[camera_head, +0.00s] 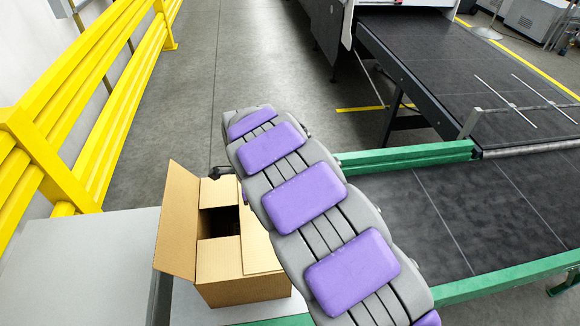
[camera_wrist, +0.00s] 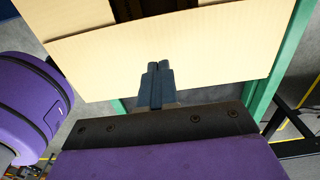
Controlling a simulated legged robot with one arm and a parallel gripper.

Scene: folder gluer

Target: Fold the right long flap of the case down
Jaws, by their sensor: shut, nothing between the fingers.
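The open cardboard case (camera_head: 240,291) stands upright left of my arm in the head view. Its left long flap (camera_head: 177,225) stands up, leaning outward. Two short flaps (camera_head: 219,258) lie folded inward, with a dark gap between them. The right long flap (camera_head: 259,243) slants inward over the right side of the opening; my arm hides part of it. In the wrist view a broad cardboard panel, seemingly this flap (camera_wrist: 215,55), fills the upper middle. My gripper (camera_wrist: 157,68) is shut and empty, its tips over this panel; contact cannot be told.
A green-railed dark conveyor (camera_head: 480,215) lies to the right. A grey table surface (camera_head: 75,260) is left of the case. Yellow guard rails (camera_head: 85,95) run along the left, with open floor (camera_head: 235,60) beyond the case.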

